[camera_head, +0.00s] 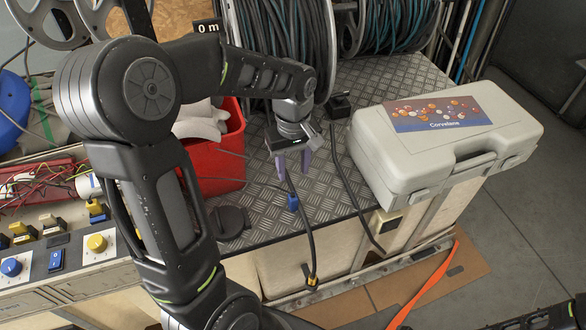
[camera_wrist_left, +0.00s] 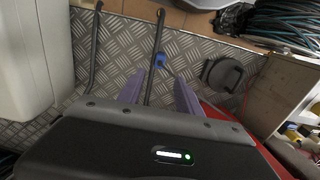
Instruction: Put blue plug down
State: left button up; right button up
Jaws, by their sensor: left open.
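The blue plug (camera_head: 293,203) is a small blue piece on a black cable (camera_head: 307,238) at the front part of the metal worktop. In the left wrist view the blue plug (camera_wrist_left: 161,60) shows just beyond the fingertips. My left gripper (camera_head: 293,173) is open, its purple fingers pointing down above the worktop. In the left wrist view the cable runs between the fingers of the left gripper (camera_wrist_left: 159,88), with a gap on both sides. Whether the plug touches the plate is hard to tell. My right gripper is not in view.
A grey case (camera_head: 445,150) stands on the worktop (camera_head: 262,215) at the right. A red bin (camera_head: 220,160) is left of the gripper. Hose reels (camera_head: 290,40) stand behind. A second black cable (camera_head: 352,190) hangs over the front edge. A round black piece (camera_head: 229,222) lies near the bin.

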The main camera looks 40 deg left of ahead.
pick_arm(q)
jog(key=shift+f, duration=0.1)
dwell(0.5)
jog(key=d+f, duration=0.2)
jog(key=d+f+m, duration=0.1)
jog(key=f, duration=0.2)
jog(key=d+f+m+h, duration=0.1)
jog(key=d+f, duration=0.1)
jog(key=shift+w+d+f, duration=0.1)
jog(key=shift+d+f, duration=0.1)
jog(key=shift+d, duration=0.15)
jog(key=s+d+f+m+h, duration=0.1)
jog(key=s+d+f+m, duration=0.2)
jog(key=s+d+f, duration=0.4)
jog(key=s+d+f+m+h, duration=0.2)
jog(key=s+d+f+m, duration=0.2)
jog(key=s+d+f, duration=0.3)
jog(key=d+f, duration=0.5)
jog(key=f, duration=0.1)
jog(key=shift+s+t, duration=0.3)
jog(key=shift+s, duration=0.05)
